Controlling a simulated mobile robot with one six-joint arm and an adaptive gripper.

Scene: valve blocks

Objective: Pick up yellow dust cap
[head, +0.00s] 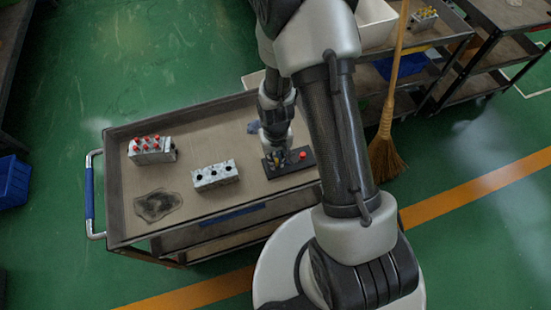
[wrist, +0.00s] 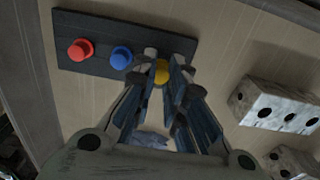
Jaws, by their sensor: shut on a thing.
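The yellow dust cap (wrist: 162,72) sits between the fingertips of my gripper (wrist: 165,70) in the wrist view, at the end of a dark plate (wrist: 100,22). My gripper is shut on it. A blue cap (wrist: 121,57) and a red cap (wrist: 80,49) stand on the same plate beside it. In the head view my gripper (head: 277,155) points down over the dark plate (head: 300,168), and the red cap (head: 303,155) shows at its right. I cannot tell whether the yellow cap still touches the plate.
On the cart top (head: 190,135) stand a metal block with several red caps (head: 152,149) and a grey block with holes (head: 215,175). A broom (head: 386,150) leans at the right.

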